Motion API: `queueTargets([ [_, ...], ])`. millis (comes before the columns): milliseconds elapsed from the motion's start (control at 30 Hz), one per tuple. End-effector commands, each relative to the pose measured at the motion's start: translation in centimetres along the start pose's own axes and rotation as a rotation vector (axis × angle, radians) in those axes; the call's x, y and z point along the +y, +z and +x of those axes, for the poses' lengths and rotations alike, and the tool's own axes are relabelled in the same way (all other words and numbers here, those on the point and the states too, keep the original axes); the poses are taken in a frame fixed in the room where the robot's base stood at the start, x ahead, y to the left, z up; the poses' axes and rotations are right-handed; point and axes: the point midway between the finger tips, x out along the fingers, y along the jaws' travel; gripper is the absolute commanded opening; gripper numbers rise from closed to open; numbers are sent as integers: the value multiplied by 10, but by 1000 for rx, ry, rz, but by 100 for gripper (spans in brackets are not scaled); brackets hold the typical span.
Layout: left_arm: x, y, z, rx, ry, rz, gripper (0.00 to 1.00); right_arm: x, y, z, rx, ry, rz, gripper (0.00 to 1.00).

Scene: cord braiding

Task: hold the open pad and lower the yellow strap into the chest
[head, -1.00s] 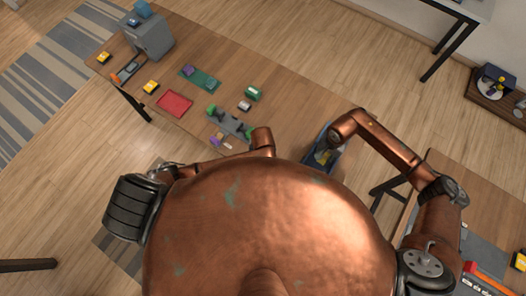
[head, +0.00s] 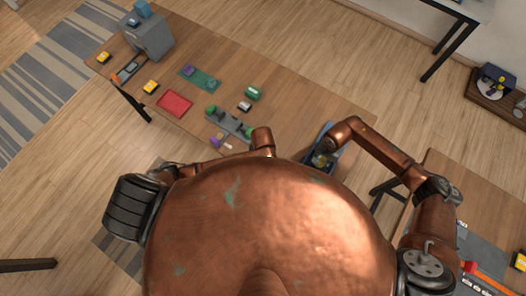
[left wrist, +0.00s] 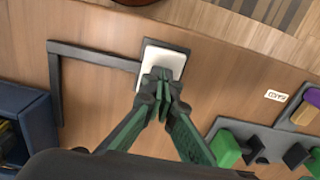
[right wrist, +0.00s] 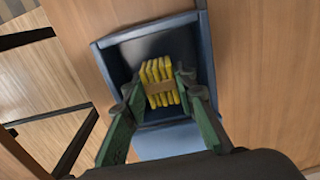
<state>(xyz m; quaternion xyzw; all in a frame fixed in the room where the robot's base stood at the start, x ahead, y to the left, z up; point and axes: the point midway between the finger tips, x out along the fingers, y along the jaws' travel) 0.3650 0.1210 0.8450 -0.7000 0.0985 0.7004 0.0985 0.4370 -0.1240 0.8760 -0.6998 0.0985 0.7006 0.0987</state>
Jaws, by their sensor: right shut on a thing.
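The yellow strap (right wrist: 158,72) is a folded bundle with a tan band around its middle. My right gripper (right wrist: 164,88) is shut on it, one finger at each side, over the blue chest (right wrist: 206,52). The strap appears within the chest's opening; its height above the dark floor is unclear. In the head view the chest (head: 310,146) is partly covered by my right arm. In the left wrist view, a white pad (left wrist: 170,58) lies on a dark base. My left gripper (left wrist: 161,86) has its fingertips together at the pad's near edge; in the head view it is hidden.
A dark angle-shaped strip (left wrist: 55,85) joins the pad's base. A grey fixture with green blocks (left wrist: 225,148) stands to its right. A red tray (head: 175,103), a grey box (head: 150,40) and small parts lie farther along the table.

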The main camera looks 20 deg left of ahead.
Motion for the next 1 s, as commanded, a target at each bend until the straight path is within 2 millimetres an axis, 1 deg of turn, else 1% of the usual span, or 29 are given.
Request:
queueTargets([
  [200,0,1,1,-3,-1,0,0,0,0,0,0,0,0,0],
  [233,0,1,1,-3,-1,0,0,0,0,0,0,0,0,27],
  [500,0,1,1,-3,-1,0,0,0,0,0,0,0,0,46],
  [1000,0,1,1,-3,-1,0,0,0,0,0,0,0,0,46],
])
